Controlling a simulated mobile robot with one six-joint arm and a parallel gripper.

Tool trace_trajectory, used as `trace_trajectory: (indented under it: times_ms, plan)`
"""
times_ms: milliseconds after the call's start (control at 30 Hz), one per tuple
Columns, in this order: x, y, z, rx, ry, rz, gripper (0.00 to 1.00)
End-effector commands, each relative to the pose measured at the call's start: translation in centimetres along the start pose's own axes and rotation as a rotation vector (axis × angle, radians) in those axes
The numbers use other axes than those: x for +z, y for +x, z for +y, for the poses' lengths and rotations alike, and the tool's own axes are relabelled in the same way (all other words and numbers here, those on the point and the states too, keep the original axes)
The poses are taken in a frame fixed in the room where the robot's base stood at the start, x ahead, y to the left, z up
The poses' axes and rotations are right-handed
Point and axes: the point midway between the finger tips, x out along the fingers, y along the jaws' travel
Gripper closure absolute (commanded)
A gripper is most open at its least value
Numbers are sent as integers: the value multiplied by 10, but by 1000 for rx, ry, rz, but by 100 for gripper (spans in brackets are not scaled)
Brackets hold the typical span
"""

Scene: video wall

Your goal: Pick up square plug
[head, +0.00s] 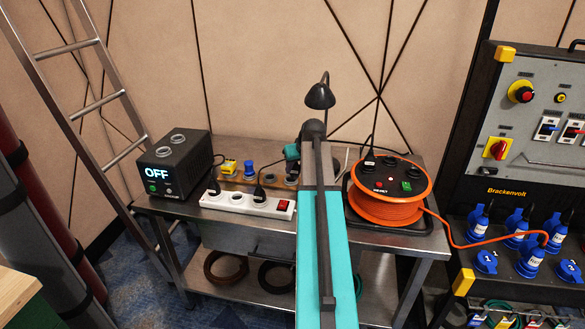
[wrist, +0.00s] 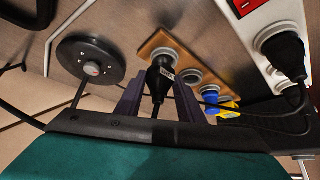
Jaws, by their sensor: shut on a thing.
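A black plug (wrist: 161,80) with a small white label sits between the two fingers of my gripper (wrist: 160,98) in the wrist view. The gripper is shut on it. I cannot make out whether the plug's face is square. Its far end is at or close to the end socket of a wooden board (wrist: 152,43); I cannot tell whether it is seated or clear. A cord runs from the plug back toward the gripper. The wooden board (head: 225,183) shows left of the arm.
A yellow plug (head: 229,167) and a blue plug (head: 249,169) stand on the board. A white power strip (head: 237,202) lies in front, a black OFF box (head: 175,165) left, an orange cable reel (head: 390,196) right. A black lamp (head: 319,95) rises behind.

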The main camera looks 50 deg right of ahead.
Motion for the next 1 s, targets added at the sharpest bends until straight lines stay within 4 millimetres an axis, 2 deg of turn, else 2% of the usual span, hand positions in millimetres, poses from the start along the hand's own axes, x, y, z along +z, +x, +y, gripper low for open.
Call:
trace_trajectory:
  times_ms: [600, 800, 1000]
  plan:
    - [79, -61, 24, 1, 0, 1, 92]
    - [96, -75, 30, 1, -1, 1, 92]
    - [103, -81, 33, -1, 0, 0, 92]
